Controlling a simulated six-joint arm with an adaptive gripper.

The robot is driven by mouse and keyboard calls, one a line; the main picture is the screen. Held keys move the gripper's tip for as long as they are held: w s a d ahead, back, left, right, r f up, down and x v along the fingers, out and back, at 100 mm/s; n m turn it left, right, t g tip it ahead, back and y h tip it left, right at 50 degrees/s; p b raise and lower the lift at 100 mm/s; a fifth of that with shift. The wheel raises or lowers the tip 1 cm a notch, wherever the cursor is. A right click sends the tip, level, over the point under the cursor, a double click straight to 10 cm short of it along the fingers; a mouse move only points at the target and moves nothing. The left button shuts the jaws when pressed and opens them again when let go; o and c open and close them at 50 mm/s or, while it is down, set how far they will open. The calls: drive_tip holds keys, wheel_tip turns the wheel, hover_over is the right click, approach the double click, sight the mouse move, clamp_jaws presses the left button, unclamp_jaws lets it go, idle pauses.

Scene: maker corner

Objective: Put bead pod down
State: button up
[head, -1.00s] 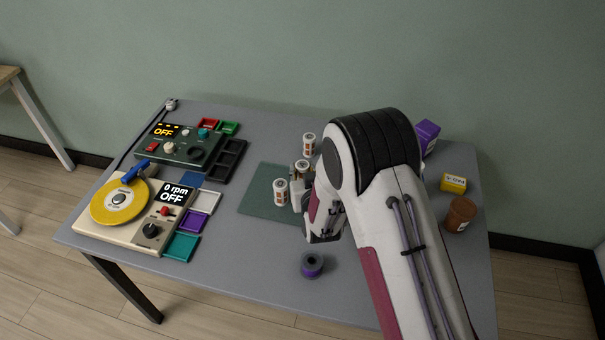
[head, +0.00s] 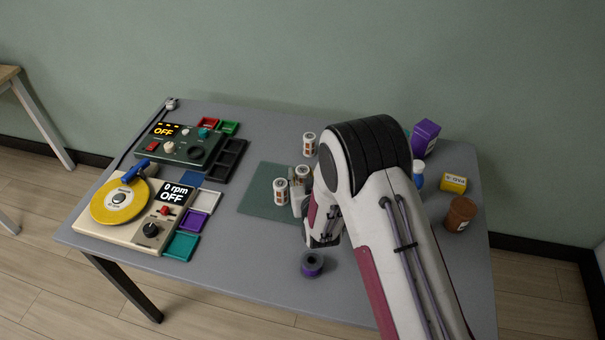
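Three white pods with orange markings show in the head view. One bead pod (head: 302,172) is at my gripper (head: 302,185), with its upper part visible and its lower part hidden by the fingers. My gripper appears shut on it, over the green mat (head: 259,203). I cannot tell whether its base touches the mat. A second pod (head: 281,191) stands upright on the mat, just left of my gripper. A third pod (head: 309,144) stands upright behind, near the mat's far edge.
A purple-black spool (head: 312,264) lies in front of my gripper. Left are a turntable device (head: 123,203), a control box (head: 178,147) and small trays (head: 181,247). Right are a purple box (head: 425,138), yellow box (head: 453,183) and brown jar (head: 460,213). The mat's left part is clear.

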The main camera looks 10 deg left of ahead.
sight(304, 176)
drive_tip(key=shift+s+r, duration=0.1)
drive_tip(key=shift+r, duration=0.1)
drive_tip(key=shift+v, duration=2.15)
drive_tip(key=shift+s+d+r, duration=0.15)
drive_tip(key=shift+s+r, duration=0.1)
drive_tip(key=shift+s, duration=0.05)
wheel_tip(304, 176, up, 7)
drive_tip(key=shift+w+f, duration=0.1)
drive_tip(key=shift+f, duration=0.1)
drive_tip(key=shift+r, duration=0.1)
